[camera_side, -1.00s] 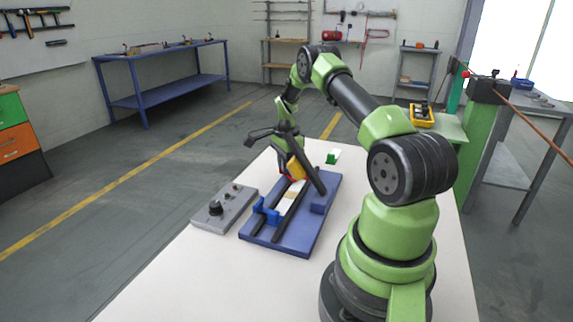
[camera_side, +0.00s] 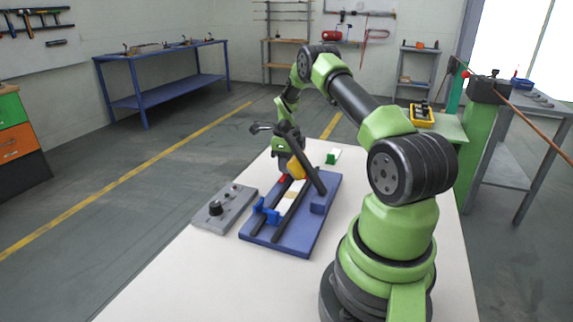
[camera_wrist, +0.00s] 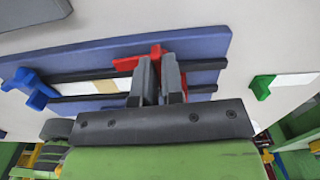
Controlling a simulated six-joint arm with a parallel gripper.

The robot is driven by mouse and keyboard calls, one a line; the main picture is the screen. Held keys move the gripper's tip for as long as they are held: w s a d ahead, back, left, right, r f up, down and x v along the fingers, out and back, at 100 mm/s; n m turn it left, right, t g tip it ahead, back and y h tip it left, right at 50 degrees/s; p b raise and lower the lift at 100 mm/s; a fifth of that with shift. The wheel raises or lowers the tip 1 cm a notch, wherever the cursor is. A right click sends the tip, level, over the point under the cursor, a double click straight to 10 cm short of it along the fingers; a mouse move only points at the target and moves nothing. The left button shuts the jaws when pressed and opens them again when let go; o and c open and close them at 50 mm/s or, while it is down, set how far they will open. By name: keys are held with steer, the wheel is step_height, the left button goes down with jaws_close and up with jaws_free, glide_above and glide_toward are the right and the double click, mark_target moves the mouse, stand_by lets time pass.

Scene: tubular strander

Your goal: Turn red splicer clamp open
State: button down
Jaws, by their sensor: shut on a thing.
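The red splicer clamp (camera_wrist: 126,64) stands on the blue splicer base (camera_wrist: 212,42) near one end of its two dark rails. In the wrist view my gripper (camera_wrist: 158,72) is closed on the red clamp, whose red shows beyond and between the grey fingers. In the side view only a small red part (camera_side: 283,179) shows beside my gripper (camera_side: 290,172), and the grip itself is hidden there. A blue clamp (camera_side: 266,211) sits at the other end of the rails; it also shows at the left of the wrist view (camera_wrist: 33,88).
A grey control box (camera_side: 224,208) with black knobs lies left of the blue base. A small green and white piece (camera_side: 332,158) lies behind the base; its green end shows in the wrist view (camera_wrist: 262,86). The front of the white table (camera_side: 190,285) is clear.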

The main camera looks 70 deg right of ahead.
steer(key=shift+m, duration=0.5)
steer(key=c, duration=1.2)
jaws_free()
steer(key=shift+c, duration=0.2)
step_height(320, 180, up, 10)
